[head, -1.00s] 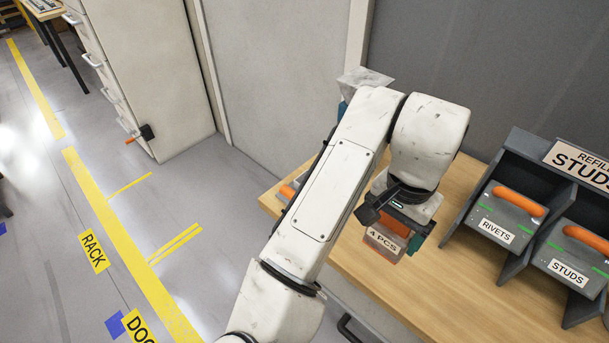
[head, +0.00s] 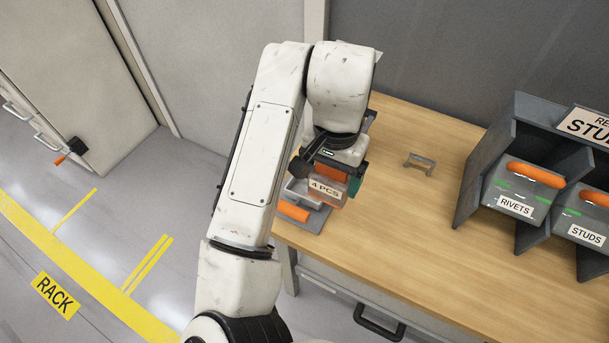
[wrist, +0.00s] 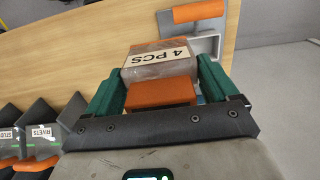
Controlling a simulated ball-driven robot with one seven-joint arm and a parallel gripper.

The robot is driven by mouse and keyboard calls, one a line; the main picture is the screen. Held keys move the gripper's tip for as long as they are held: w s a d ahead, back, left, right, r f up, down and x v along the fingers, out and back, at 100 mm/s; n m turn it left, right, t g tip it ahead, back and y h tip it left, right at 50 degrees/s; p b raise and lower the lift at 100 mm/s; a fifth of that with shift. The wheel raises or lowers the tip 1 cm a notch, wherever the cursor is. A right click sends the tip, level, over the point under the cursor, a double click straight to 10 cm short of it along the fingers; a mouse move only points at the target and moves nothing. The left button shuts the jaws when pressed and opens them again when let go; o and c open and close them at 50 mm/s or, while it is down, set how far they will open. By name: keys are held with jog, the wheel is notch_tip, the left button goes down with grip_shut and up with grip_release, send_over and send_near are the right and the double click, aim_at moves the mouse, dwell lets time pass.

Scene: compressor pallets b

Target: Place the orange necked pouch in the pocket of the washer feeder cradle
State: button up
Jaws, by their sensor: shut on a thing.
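My gripper (head: 331,176) is shut on the orange necked pouch (head: 327,190), which has an orange neck and a clear body labelled "4 PCS". In the wrist view the green fingers are on both sides of the pouch (wrist: 160,65), at its neck. The washer feeder cradle (head: 314,219) appears to be the grey holder with an orange bar at the table's left end. The pouch overlaps it in the head view. In the wrist view the cradle (wrist: 207,44) is just beyond the pouch. Its pocket is mostly hidden, and I cannot tell the pouch's height above it.
A small grey bracket (head: 420,161) stands on the wooden table (head: 400,235). A dark rack (head: 482,165) with orange-handled bins labelled rivets (head: 514,207) and studs (head: 586,236) stands to the right. The table between is clear. A grey wall is behind.

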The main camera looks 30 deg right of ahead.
jog(key=w, duration=0.1)
jog(key=w+f, duration=0.2)
jog(key=shift+w+a+p, duration=0.15)
jog(key=shift+w+p, duration=0.15)
jog(key=shift+w, duration=0.1)
jog(key=shift+w+a+f+p, duration=0.1)
jog(key=shift+w+f+p, duration=0.45)
jog(key=shift+f, duration=0.85)
jog(key=shift+w+a+f+p, duration=0.1)
jog(key=shift+w+f, duration=0.75)
jog(key=shift+f, duration=0.6)
jog(key=shift+w+f+p, duration=0.35)
jog(key=shift+w+f, duration=0.35)
jog(key=shift+f, duration=0.7)
jog(key=shift+f, duration=0.1)
jog(key=o, duration=0.6)
jog(key=shift+o, duration=1)
notch_tip(320, 180, up, 12)
jog(key=b, duration=0.2)
